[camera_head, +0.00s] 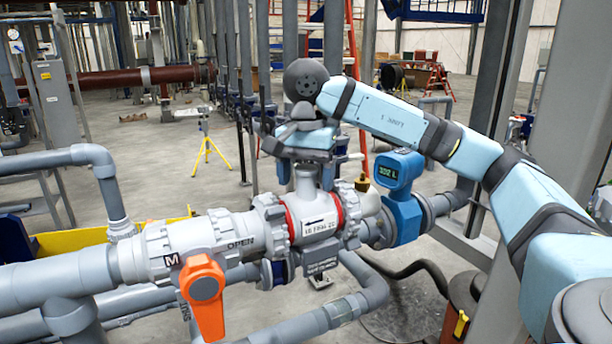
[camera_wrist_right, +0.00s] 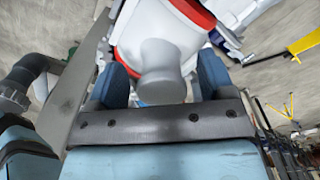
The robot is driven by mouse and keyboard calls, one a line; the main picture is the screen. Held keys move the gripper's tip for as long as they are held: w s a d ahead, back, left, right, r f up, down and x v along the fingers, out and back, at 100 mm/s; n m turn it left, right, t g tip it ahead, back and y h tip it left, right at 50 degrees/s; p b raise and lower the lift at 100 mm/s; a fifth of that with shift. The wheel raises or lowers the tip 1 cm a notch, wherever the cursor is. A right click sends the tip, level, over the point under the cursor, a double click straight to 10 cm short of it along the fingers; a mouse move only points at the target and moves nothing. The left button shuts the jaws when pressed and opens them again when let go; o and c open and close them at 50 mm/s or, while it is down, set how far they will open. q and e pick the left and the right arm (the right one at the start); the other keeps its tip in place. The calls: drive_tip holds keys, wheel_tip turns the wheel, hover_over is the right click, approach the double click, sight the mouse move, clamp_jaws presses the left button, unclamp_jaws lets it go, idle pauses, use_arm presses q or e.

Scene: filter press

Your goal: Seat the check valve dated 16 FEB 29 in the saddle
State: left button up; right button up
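The check valve (camera_head: 311,212) is a pale grey body with red rings at its ends, upright between two ribbed union nuts in the pipe line. Its white label shows an arrow and seems to read 16 FEB; the last digits are unclear. My right gripper (camera_head: 306,178) points down from above, its fingers on either side of the valve's top stem. In the right wrist view the stem (camera_wrist_right: 162,78) stands between two blue fingers, with a small gap at each side. The saddle cannot be made out clearly; the valve's underside is partly hidden. My left gripper is not in view.
An orange-handled ball valve (camera_head: 204,290) marked OPEN stands left of the check valve. A blue meter (camera_head: 401,190) with a lit display stands to the right. Grey pipes (camera_head: 345,311) run below and in front. A yellow tripod (camera_head: 207,150) stands on open floor behind.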

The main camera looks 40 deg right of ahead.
drive_tip(key=shift+f, duration=0.1)
drive_tip(key=shift+r, duration=0.3)
wheel_tip(320, 180, up, 13)
drive_tip(key=p, duration=0.4)
drive_tip(key=shift+r, duration=0.2)
